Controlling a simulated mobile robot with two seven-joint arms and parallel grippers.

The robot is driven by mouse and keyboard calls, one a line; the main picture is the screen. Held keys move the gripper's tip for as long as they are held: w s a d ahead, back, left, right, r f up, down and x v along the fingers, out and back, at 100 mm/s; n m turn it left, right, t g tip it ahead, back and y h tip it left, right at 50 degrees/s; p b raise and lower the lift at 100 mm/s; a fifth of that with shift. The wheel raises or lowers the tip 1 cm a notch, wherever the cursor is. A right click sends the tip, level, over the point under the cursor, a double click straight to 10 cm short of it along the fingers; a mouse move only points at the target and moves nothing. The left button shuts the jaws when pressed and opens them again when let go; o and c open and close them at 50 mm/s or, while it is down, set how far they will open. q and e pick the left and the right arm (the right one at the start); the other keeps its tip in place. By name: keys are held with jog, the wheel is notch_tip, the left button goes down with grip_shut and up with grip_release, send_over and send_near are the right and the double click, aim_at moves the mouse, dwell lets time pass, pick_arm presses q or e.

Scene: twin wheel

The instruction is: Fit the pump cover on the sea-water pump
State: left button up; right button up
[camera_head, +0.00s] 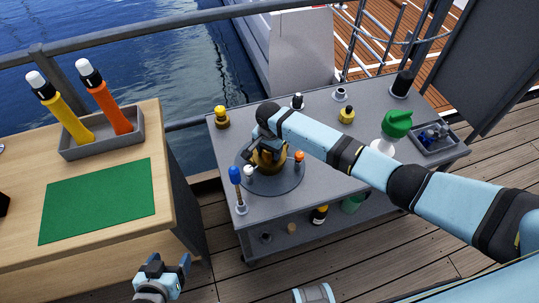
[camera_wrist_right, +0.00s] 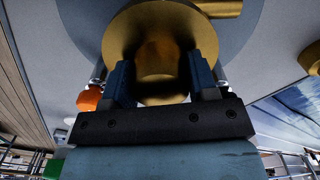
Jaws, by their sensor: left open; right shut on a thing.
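The brass sea-water pump (camera_head: 270,163) stands on a round dark grey base (camera_head: 290,183) on the grey cart, partly hidden by my right gripper (camera_head: 264,137). In the right wrist view, my right gripper (camera_wrist_right: 160,78) is shut on a rounded brass part, which I take for the pump cover (camera_wrist_right: 160,50). A wide brass disc shows just beyond the fingers. I cannot tell whether the cover touches or sits on the pump body. My left gripper (camera_head: 165,270) is open and empty, low in front of the cart and apart from it.
Close around the pump are a white-topped piece (camera_head: 249,170), an orange-topped piece (camera_head: 299,157) and a blue-handled tool (camera_head: 235,177). A green-topped item (camera_head: 397,123) and a parts tray (camera_head: 434,152) are at right. A wooden table (camera_head: 165,190) stands left.

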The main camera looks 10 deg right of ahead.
jog(key=shift+f, duration=0.35)
jog(key=o, duration=1.5)
notch_tip(320, 180, up, 14)
jog(key=shift+f+p, duration=0.15)
jog(key=shift+p, duration=0.85)
